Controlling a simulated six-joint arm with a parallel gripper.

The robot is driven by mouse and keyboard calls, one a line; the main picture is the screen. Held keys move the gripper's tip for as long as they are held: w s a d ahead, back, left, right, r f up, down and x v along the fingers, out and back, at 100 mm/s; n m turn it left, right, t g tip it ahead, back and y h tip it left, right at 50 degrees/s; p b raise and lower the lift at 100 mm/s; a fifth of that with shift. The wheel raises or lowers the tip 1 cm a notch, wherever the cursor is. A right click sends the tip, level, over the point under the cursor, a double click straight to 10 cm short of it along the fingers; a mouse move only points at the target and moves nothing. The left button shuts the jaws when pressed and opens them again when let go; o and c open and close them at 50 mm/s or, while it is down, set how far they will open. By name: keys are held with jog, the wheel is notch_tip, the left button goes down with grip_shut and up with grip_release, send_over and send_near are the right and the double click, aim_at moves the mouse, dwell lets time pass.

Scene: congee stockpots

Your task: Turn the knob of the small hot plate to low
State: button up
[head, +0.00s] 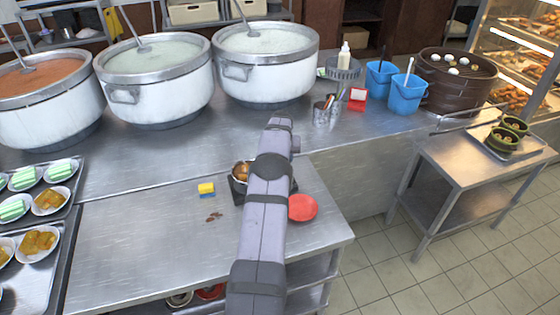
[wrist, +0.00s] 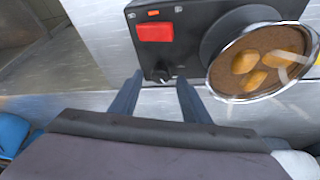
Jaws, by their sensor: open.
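The small hot plate (wrist: 190,28) is black, with a red switch (wrist: 155,32) and a black knob (wrist: 160,73) with a pale mark on its front part. A steel pan (wrist: 218,88) of brown liquid and several brown pieces stands on its round burner. In the head view the hot plate (head: 237,191) is mostly hidden behind my arm. My gripper (wrist: 160,78) is open and empty. Its two fingers reach toward the knob, which appears between the fingertips in the wrist view; I cannot tell whether they touch it. In the head view my gripper is hidden.
A red round dish (head: 302,207) lies right of my arm, and a yellow-and-blue sponge (head: 206,188) lies to its left. Large stockpots (head: 160,95) stand behind. Trays of small dishes (head: 40,240) are at the left. The front steel counter (head: 150,250) is mostly clear.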

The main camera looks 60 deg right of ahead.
jog(key=shift+w+d+f, duration=0.15)
jog(key=shift+d+f, duration=0.05)
jog(key=shift+f, duration=0.45)
jog(key=c, duration=1)
jog(key=shift+c, duration=0.2)
jog(key=shift+f+m+b, duration=0.1)
jog(key=shift+m+b, duration=0.2)
jog(key=shift+w+m+g+h+b, duration=0.15)
jog(key=shift+m+g+h+b, duration=0.25)
jog(key=shift+m+b, duration=0.75)
jog(key=shift+m+g, duration=0.6)
jog(key=shift+m, duration=0.95)
